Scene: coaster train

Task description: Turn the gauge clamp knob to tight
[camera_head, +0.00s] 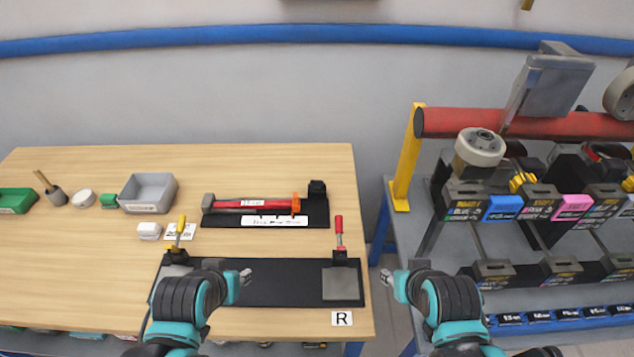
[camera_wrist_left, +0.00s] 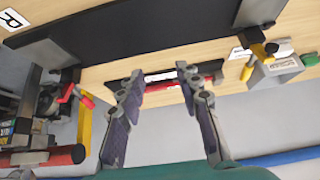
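A gauge (camera_head: 265,205) lies at the back middle of the wooden table: a red bar with an orange slider (camera_head: 296,203) on a black base. A black block (camera_head: 318,189) stands at its right end; I cannot tell which part is the clamp knob or how it is set. My left gripper (camera_head: 245,277) is above the black mat, in front of the gauge. In the left wrist view this gripper (camera_wrist_left: 160,74) is open and empty, with the red bar (camera_wrist_left: 196,82) beyond its fingers. My right gripper (camera_head: 387,277) is off the table's right edge; its finger opening is unclear.
The black mat (camera_head: 270,289) carries a yellow-handled clamp (camera_head: 180,232) and a red-handled clamp (camera_head: 339,234), both upright. A grey bin (camera_head: 148,194) and small items sit at the left. A grey rack (camera_head: 530,235) with labelled boxes stands right, across a gap.

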